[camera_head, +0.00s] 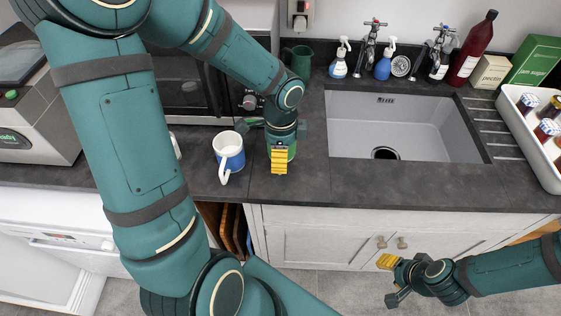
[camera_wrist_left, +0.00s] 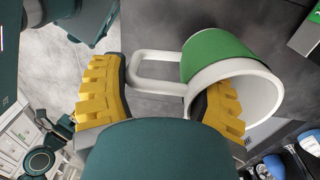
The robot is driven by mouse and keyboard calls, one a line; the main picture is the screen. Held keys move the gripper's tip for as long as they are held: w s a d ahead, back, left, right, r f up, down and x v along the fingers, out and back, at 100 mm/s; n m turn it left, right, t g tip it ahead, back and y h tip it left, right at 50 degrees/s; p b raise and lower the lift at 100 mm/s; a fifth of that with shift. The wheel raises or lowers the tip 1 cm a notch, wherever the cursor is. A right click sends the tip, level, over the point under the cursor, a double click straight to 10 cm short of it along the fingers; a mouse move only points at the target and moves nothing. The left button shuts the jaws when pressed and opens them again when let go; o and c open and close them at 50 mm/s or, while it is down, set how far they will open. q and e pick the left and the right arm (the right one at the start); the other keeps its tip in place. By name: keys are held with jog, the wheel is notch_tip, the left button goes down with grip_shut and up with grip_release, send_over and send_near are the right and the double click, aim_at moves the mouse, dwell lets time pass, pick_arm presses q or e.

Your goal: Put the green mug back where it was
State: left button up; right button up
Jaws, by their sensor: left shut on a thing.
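The green mug (camera_wrist_left: 216,56) is white with a broad green band and a white handle. In the left wrist view it lies across my left gripper (camera_wrist_left: 165,95), with its handle between the yellow fingers and the right finger at its open mouth. In the head view, my left gripper (camera_head: 279,160) is over the counter's front part and hides most of the mug; only a bit of green (camera_head: 292,150) shows beside the fingers. My left gripper is shut on the mug. My right gripper (camera_head: 388,262) hangs in front of the cupboard doors; its jaw opening is unclear.
A white and blue mug (camera_head: 229,158) stands on the counter just left of my left gripper. A dark green cup (camera_head: 299,60) stands at the back wall. The sink (camera_head: 400,125) is to the right, with bottles behind it. A white crate (camera_head: 520,125) stands far right.

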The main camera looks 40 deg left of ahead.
pick_arm(q)
notch_tip(320, 180, down, 2)
jog(key=shift+f+b, duration=0.25)
jog(key=shift+b, duration=0.05)
jog(key=shift+f, duration=0.4)
jog(key=o, duration=1.3)
jog(key=shift+f, duration=0.1)
jog(key=shift+o, duration=0.2)
